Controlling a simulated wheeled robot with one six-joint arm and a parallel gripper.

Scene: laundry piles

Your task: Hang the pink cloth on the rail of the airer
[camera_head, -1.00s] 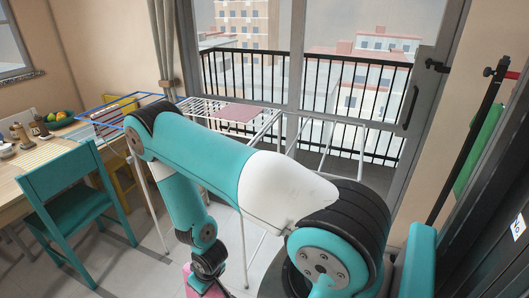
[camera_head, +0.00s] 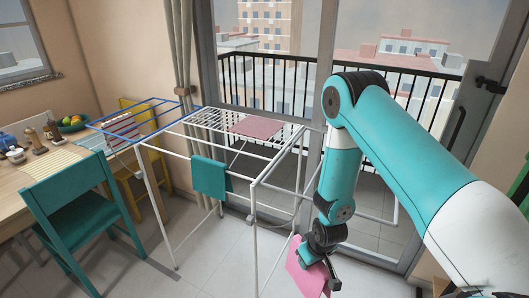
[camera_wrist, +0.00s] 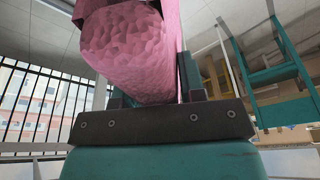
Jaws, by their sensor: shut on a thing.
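The pink cloth (camera_head: 303,272) hangs from my gripper (camera_head: 318,270), low beside the right front of the airer. In the wrist view the cloth (camera_wrist: 128,48) is bunched and fills the space between the jaws. My gripper is shut on it and points downward in the head view. The airer (camera_head: 253,190) is a white wire frame with a blue-railed wing at left. The cloth is below the height of its top rails; I cannot tell whether it touches a leg.
A teal cloth (camera_head: 210,178) hangs over the airer's front rail, and a dusty-pink cloth (camera_head: 256,127) lies flat on its top. A teal chair (camera_head: 75,205) and a table (camera_head: 30,175) stand at left. Glass doors and a railing (camera_head: 400,90) are behind. The front floor is clear.

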